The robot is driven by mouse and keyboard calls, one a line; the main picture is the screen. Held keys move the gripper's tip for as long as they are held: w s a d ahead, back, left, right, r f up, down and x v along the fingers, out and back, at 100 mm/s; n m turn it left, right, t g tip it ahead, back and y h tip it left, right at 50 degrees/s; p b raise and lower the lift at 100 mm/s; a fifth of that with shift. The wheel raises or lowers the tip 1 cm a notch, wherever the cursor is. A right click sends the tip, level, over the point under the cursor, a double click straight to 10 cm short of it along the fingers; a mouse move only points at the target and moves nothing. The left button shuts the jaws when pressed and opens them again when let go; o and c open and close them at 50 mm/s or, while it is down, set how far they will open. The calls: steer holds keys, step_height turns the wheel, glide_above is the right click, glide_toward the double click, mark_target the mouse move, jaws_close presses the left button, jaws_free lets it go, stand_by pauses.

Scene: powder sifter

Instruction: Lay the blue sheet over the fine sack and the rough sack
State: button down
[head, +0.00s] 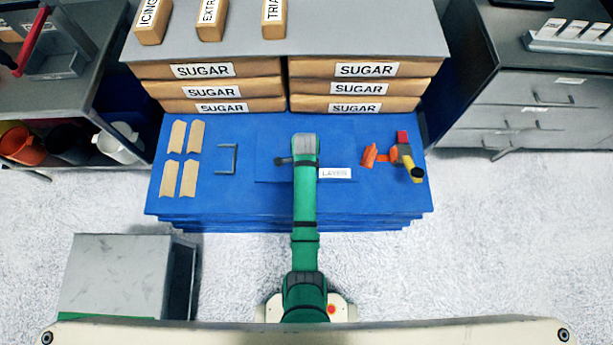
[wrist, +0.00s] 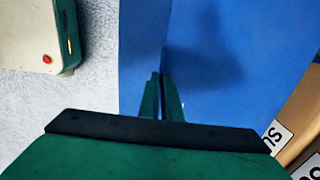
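The blue sheet (head: 270,170), with a white LAYER label, lies flat on the blue stack of boards. The sheet (wrist: 250,40) spreads to the right of the fingers there. I cannot see whether its edge is between the fingertips. No label reads fine or rough. Small sacks marked ICING (head: 152,28), EXTRA (head: 210,25) and TRIA (head: 273,24), words partly cut off, stand at the back.
SUGAR sacks (head: 205,90) are stacked in two columns under a grey sheet (head: 330,42). Tan pieces (head: 188,178), a grey bracket (head: 226,173) and an orange-yellow tool (head: 402,160) lie on the blue stack (head: 235,205). A grey box (head: 125,275) stands at the front left.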

steer(key=shift+a+f, duration=0.25)
steer(key=shift+s+f, duration=0.1)
steer(key=shift+f, duration=0.25)
steer(key=c, duration=2)
jaws_free()
steer(key=shift+d, duration=0.1)
